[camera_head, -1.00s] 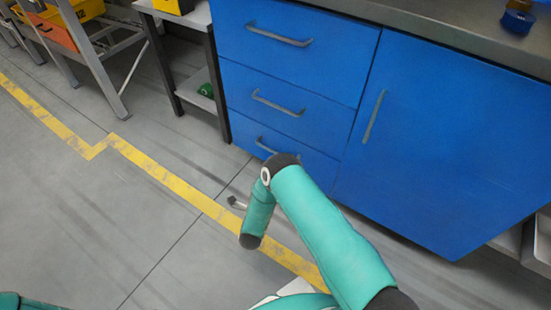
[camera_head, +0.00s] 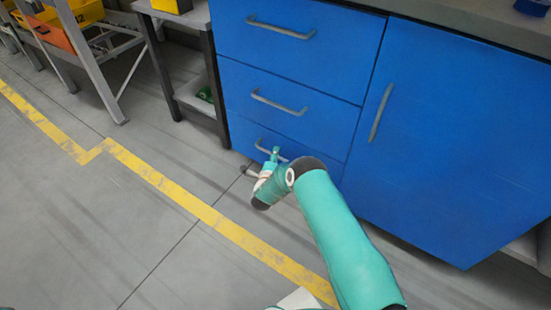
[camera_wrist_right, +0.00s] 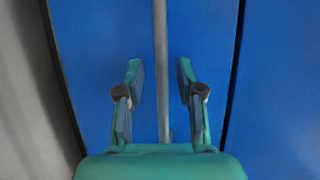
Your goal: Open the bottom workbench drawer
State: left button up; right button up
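The bottom drawer (camera_head: 238,130) of the blue workbench is the lowest of three stacked drawers. Its front looks flush with those above, so it appears shut. Its grey bar handle (camera_head: 262,149) is partly covered by my right gripper (camera_head: 263,163). In the right wrist view the handle (camera_wrist_right: 161,50) runs up the picture between the two spread fingers of my right gripper (camera_wrist_right: 160,72). There is a gap on both sides of the bar, and neither finger visibly touches it. My left gripper is not in view.
The middle drawer (camera_head: 235,88) and top drawer (camera_head: 232,35) appear shut above. A tall blue door (camera_head: 450,140) with an upright handle is at right. A dark-legged shelf stand (camera_head: 185,95) stands left of the bench. The floor (camera_head: 120,230) in front is clear.

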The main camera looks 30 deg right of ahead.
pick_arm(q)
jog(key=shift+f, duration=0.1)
pick_arm(e)
jog(key=shift+w+d, duration=0.15)
grip_shut()
dwell(0.3)
